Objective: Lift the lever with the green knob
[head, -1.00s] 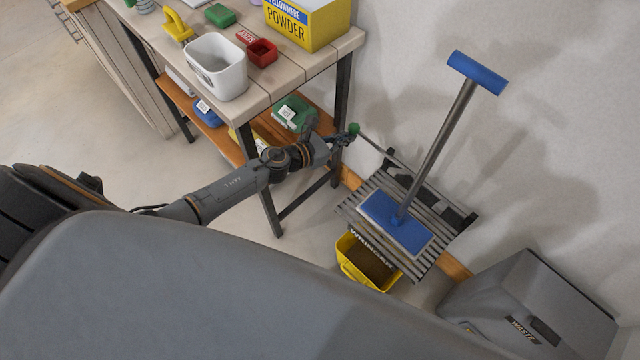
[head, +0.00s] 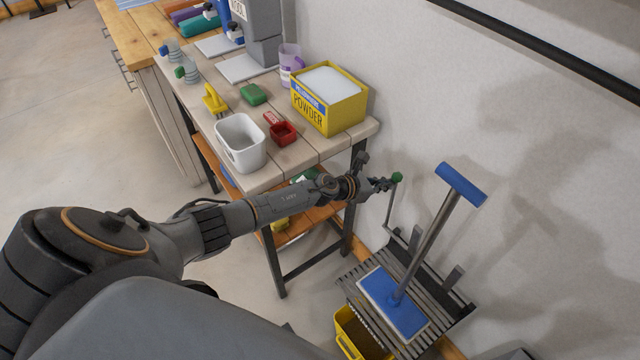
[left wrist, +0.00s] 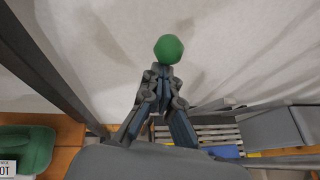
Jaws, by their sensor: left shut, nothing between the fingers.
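The green knob (head: 397,177) tops a thin grey lever (head: 389,212), which stands steeply up from the slatted wringer rack (head: 352,292) by the wall. My left gripper (head: 386,184) is shut and empty, with its fingertips right beside the knob, just left of it. In the left wrist view the knob (left wrist: 168,49) shows just beyond the closed fingertips (left wrist: 162,72); whether they touch it I cannot tell. The lever's rod is hidden there behind the fingers. My right gripper is not in view.
A blue-headed squeegee (head: 425,245) stands on the rack, right of the lever. A yellow bucket (head: 347,338) sits below.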

